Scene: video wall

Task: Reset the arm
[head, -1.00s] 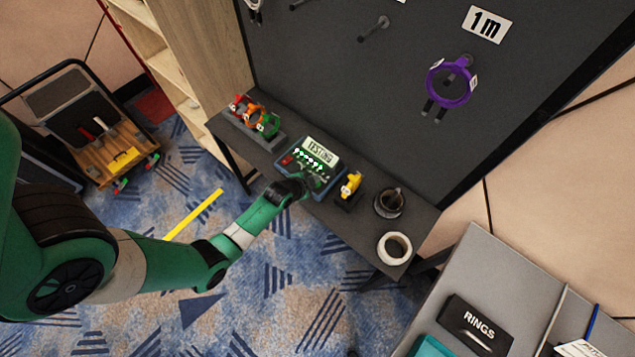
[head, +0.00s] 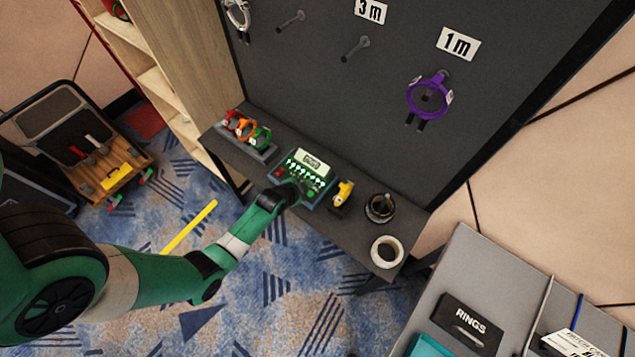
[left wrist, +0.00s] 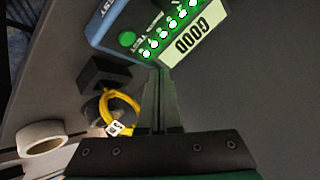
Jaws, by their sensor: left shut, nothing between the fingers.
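My left arm reaches in from the left in the head view, its green links ending at my left gripper (head: 297,193) by the front edge of a cable tester (head: 305,178) on a narrow dark shelf. In the left wrist view the two fingers (left wrist: 161,75) are together with nothing between them. They point towards the tester (left wrist: 133,22), whose screen reads GOOD beside a row of lit green lights. Whether the fingertips touch the tester is hard to tell. My right gripper is out of view.
A yellow coil (head: 343,191) sits on a black holder beside the tester, with a black coil (head: 380,207) and white roll (head: 387,251) to its right. Coloured coils (head: 247,130) stand at left. A dark board (head: 330,80) with pegs rises behind. A RINGS box (head: 471,321) is at lower right.

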